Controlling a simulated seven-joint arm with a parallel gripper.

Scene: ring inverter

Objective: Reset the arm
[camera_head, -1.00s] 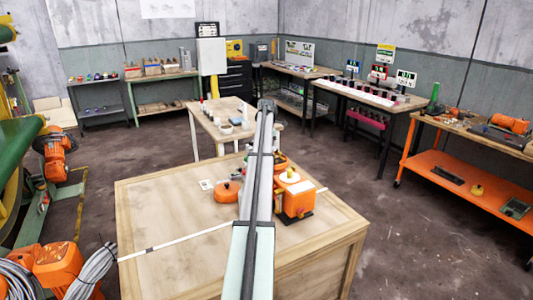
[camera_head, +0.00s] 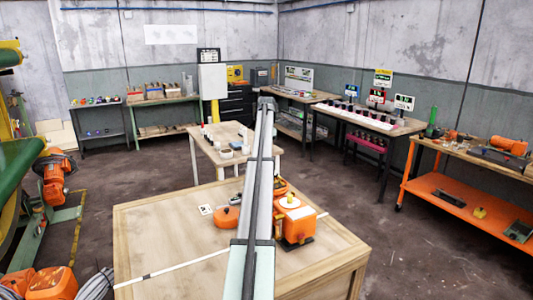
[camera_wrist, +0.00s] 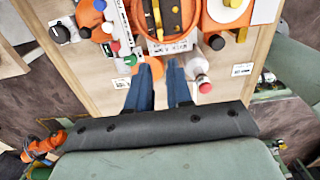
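My gripper (camera_wrist: 158,68) shows in the wrist view as two blue fingers with a visible gap between them. It is open, and I see nothing held. Its tips point toward a light wooden surface crowded with parts. In the head view my long grey arm link stretches up the middle over the wooden crate table (camera_head: 165,235); the gripper itself cannot be made out there. An orange boxy device (camera_head: 296,222) with a white round top stands right of the link. A round orange part (camera_head: 227,217) lies to its left.
In the wrist view, an orange round tray (camera_wrist: 195,35) holds black and yellow parts, and a white cylinder with a red end (camera_wrist: 203,85) lies near the right finger. A smaller table (camera_head: 208,152) stands behind the crate. An orange workbench (camera_head: 465,200) stands right. Open floor lies between.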

